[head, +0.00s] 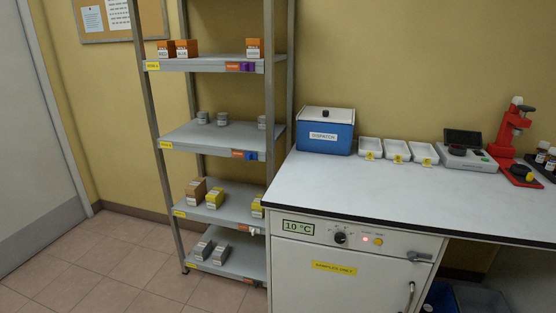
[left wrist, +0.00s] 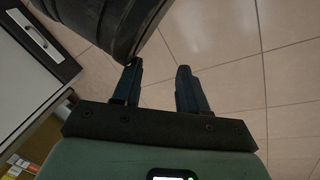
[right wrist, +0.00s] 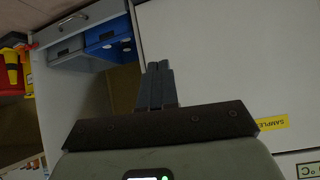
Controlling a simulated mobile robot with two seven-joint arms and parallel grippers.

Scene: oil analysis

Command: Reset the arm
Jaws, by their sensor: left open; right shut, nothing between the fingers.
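Neither of my arms shows in the head view. My left gripper (left wrist: 155,85) is open and empty in the left wrist view, with its two fingers apart over the tiled floor. A dark rounded body, probably part of me, lies close beyond its left finger. My right gripper (right wrist: 158,75) is shut and empty in the right wrist view, its fingers together. It is in front of the white cabinet door (right wrist: 220,60) with the yellow "samples only" label (right wrist: 262,130); I cannot tell the distance.
The cabinet's white countertop (head: 370,187) holds a blue dispatch box (head: 325,133), white trays (head: 397,151), a grey instrument (head: 467,153) and a red stand (head: 512,140). A metal shelf unit (head: 215,137) stands to the left. Blue bins (right wrist: 108,38) sit beside the cabinet. Floor (head: 110,265) at left is clear.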

